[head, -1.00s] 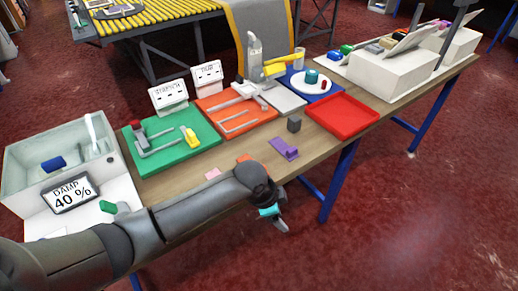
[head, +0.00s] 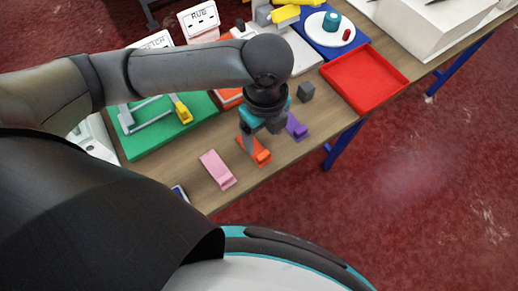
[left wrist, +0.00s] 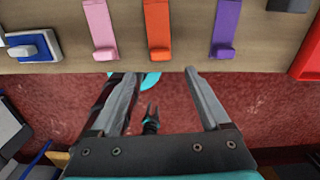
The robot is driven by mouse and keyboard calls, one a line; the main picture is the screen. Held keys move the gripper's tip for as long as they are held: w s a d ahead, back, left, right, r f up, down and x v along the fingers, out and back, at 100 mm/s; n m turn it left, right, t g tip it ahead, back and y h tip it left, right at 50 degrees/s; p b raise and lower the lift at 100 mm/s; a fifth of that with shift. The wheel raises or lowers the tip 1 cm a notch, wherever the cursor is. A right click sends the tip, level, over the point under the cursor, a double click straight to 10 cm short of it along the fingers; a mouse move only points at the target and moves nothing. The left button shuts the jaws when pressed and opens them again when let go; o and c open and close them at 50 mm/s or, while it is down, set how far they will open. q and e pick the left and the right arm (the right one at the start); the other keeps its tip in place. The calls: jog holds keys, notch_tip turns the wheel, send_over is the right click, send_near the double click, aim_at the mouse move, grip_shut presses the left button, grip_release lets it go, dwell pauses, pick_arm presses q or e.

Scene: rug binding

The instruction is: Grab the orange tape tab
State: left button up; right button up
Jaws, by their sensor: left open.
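The orange tape tab (head: 258,151) lies at the front edge of the wooden table, between a pink tab and a purple tab. In the left wrist view the orange tab (left wrist: 158,28) is upright in the picture, its raised end towards the gripper. My left gripper (head: 263,138) is over the orange tab in the head view and hides part of it. In the left wrist view its fingers (left wrist: 160,74) are apart and empty, short of the tab's near end. A small dark forked shape between them may be my right gripper (left wrist: 150,112); its opening is unclear.
The pink tab (head: 217,170) and purple tab (head: 296,127) lie close on either side. A dark grey cube (head: 305,92) and a red tray (head: 389,88) are further right. A blue-and-white block (left wrist: 33,47) is at the left. Red floor lies beyond the table edge.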

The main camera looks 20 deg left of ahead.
aim_at(263, 155)
pick_arm(q)
notch_tip(263, 155, down, 3)
jog(key=shift+w+f, duration=0.1)
jog(key=shift+f+b, duration=0.35)
jog(key=shift+f, duration=0.25)
notch_tip(263, 155, down, 5)
jog(key=shift+r+b, duration=0.1)
jog(key=shift+b, duration=0.55)
pick_arm(e)
jog(key=shift+w+a+f, duration=0.15)
jog(key=shift+w+f, duration=0.25)
jog(key=shift+f, duration=0.15)
jog(key=shift+w+a+f, duration=0.15)
jog(key=shift+w+f, duration=0.25)
jog(key=shift+f, duration=0.15)
pick_arm(q)
jog(key=shift+c, duration=0.2)
jog(key=shift+c, duration=0.7)
grip_shut()
pick_arm(e)
jog(key=shift+s+d, duration=0.1)
